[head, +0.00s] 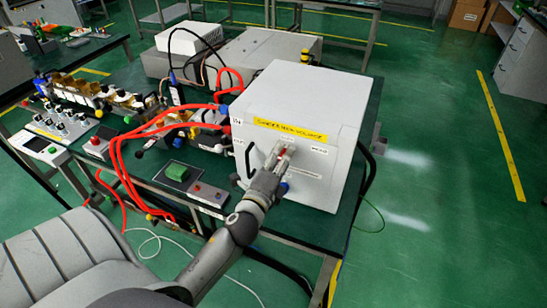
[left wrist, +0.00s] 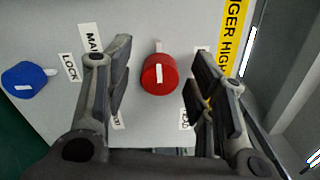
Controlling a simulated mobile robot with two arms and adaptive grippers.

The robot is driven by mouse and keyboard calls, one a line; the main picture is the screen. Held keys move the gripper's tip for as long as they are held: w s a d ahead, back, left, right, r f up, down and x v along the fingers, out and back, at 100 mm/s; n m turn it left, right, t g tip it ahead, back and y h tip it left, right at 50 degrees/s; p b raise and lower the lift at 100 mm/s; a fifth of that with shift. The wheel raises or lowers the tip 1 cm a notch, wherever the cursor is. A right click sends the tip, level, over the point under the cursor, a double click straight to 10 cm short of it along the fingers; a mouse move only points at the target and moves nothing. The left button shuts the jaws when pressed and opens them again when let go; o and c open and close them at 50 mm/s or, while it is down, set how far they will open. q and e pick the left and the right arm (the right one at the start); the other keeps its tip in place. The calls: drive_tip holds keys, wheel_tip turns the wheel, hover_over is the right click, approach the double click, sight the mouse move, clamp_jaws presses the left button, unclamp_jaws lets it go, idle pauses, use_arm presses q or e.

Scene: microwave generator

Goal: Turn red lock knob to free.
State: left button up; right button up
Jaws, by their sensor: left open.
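The red knob (left wrist: 159,75) with a white pointer mark sits on the front panel of the white box (head: 300,105). In the left wrist view it lies between the two open fingers of my left gripper (left wrist: 157,85), with a gap on each side. In the head view my left gripper (head: 279,157) is in front of the panel and partly covers the red knob (head: 281,152). A label reading LOCK (left wrist: 69,67) is to the left in the wrist view. Other labels near the knob are partly hidden by the fingers. My right gripper is not in view.
A blue knob (left wrist: 25,79) is on the same panel, left in the wrist view. The box has a yellow warning strip (head: 290,130) and a black handle (head: 250,160). Red cables (head: 118,150) and a small control box (head: 178,180) are left of the box.

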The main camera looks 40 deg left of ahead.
use_arm(q)
drive_tip(key=v, duration=1.1)
drive_tip(key=shift+s, duration=0.3)
drive_tip(key=shift+f, duration=0.1)
drive_tip(key=s+d+f+n+g+h, duration=0.1)
drive_tip(key=s+d+f+n+g, duration=0.1)
drive_tip(key=f, duration=0.9)
drive_tip(key=s+d+f+n+g+h, duration=0.1)
drive_tip(key=d+f+n+g, duration=0.2)
drive_tip(key=f, duration=0.8)
drive_tip(key=s+d+f+n+g+h, duration=0.2)
drive_tip(key=f, duration=1)
drive_tip(key=s+d+f+n+g, duration=0.2)
drive_tip(key=s+f+n+g, duration=0.3)
drive_tip(key=s+f, duration=0.9)
drive_tip(key=s+a+f+n+g, duration=0.1)
drive_tip(key=s+f+n+g, duration=0.1)
drive_tip(key=s, duration=0.5)
drive_tip(key=s+a+f+n+g, duration=0.1)
drive_tip(key=s+f+g, duration=0.1)
drive_tip(key=s+f, duration=0.3)
drive_tip(key=shift+s+a+f+n, duration=0.2)
drive_tip(key=shift+s+f+n, duration=0.15)
drive_tip(key=shift+s, duration=0.6)
